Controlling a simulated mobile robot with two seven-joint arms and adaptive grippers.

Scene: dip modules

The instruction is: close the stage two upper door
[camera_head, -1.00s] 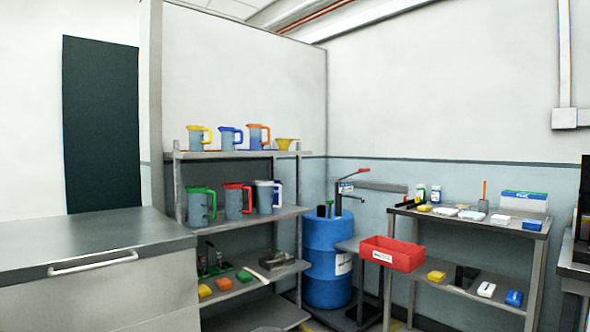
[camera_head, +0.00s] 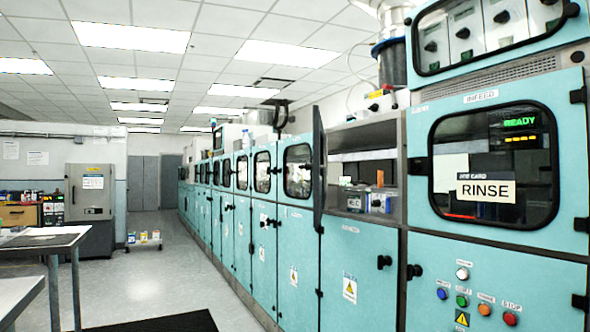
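A long line of teal machine cabinets runs down the right side. One upper door (camera_head: 319,168) stands open and shows nearly edge-on as a dark, narrow panel. To its right is an open upper compartment (camera_head: 352,203) with small equipment inside. I cannot read a stage number on it, so I cannot tell whether this is the stage two door. The nearest cabinet's upper door (camera_head: 489,213), with a window and a RINSE sign, is shut. Neither of my grippers is in view.
Coloured buttons (camera_head: 484,309) sit on the nearest cabinet's lower front. A table (camera_head: 45,240) stands at the left, with a dark mat (camera_head: 160,323) on the floor. A low cart (camera_head: 144,241) stands farther back. The grey aisle floor between is clear.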

